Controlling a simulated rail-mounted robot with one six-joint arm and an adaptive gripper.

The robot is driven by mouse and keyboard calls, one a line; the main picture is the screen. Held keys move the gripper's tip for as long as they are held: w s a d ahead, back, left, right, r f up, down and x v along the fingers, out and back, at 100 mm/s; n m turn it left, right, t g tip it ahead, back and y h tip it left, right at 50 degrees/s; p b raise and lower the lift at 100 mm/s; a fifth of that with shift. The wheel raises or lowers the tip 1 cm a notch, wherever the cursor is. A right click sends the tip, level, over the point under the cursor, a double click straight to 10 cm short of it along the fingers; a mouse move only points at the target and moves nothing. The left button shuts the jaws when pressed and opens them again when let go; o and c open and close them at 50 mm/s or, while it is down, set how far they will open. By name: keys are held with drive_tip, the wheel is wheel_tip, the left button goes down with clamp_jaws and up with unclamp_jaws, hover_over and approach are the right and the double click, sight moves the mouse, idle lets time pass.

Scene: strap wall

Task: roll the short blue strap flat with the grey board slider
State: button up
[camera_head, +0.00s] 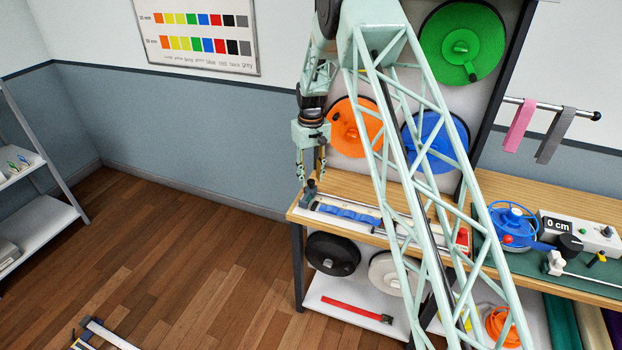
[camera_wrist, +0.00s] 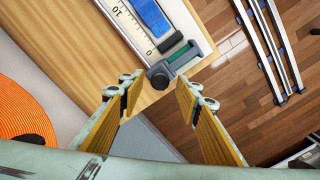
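The measuring board (camera_head: 385,236) lies along the front of the wooden bench, with a white scale (camera_wrist: 125,22) along one edge. The short blue strap (camera_head: 345,211) lies lengthwise on it and looks uneven in the head view; one end of the strap shows in the wrist view (camera_wrist: 153,15). The dark grey slider (camera_head: 309,188) is at the board's left end, near the zero mark; in the wrist view the slider (camera_wrist: 182,60) has a round knob. My gripper (camera_head: 310,172) hangs just above the slider. Its fingers (camera_wrist: 158,100) are apart and empty, with the knob just beyond their tips.
Orange (camera_head: 354,127) and blue (camera_head: 436,140) strap rolls hang behind the bench. A blue winder (camera_head: 514,226) and a box reading 0 cm (camera_head: 580,230) stand to the right. Open floor (camera_head: 180,235) lies left of the bench; rails (camera_head: 105,335) lie there.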

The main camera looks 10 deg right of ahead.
drive_tip(key=shift+f, duration=0.45)
clamp_jaws()
